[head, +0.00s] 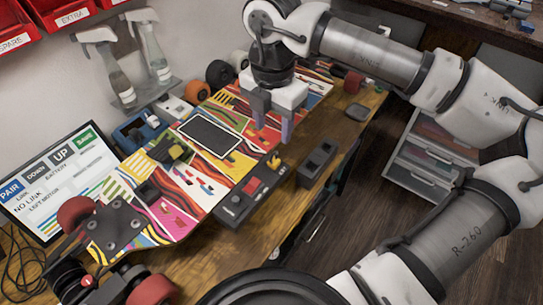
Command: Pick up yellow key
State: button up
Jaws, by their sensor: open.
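A small yellow piece (274,162), which looks like the yellow key, sits at the far right end of a black control box (236,203). It is too small to make out its shape. The box has a red part on its top and lies along the near edge of the colourful board. My gripper (273,130) points down above the board, a little behind and above the yellow piece. Its two grey fingers are apart with nothing between them. I cannot tell the exact height of the fingertips.
The colourful board (204,182) lies on a wooden bench (262,232) with a tablet-like panel (209,134) on it. A black holder (317,162) stands right of the box. Spray bottles (154,52) and a screen (62,182) stand at the left. Red bins (62,12) hang above.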

aim_at(274, 153)
notch_tip(274, 153, down, 4)
jog(key=shift+a+f, duration=0.1)
jog(key=shift+f, duration=0.05)
jog(key=shift+s+d+f+p, duration=0.1)
jog(key=shift+f+p, duration=0.5)
jog(key=shift+f, duration=0.7)
jog(key=shift+s+d+f+p, duration=0.1)
jog(key=shift+f+p, duration=0.5)
jog(key=shift+f, duration=0.7)
grip_shut()
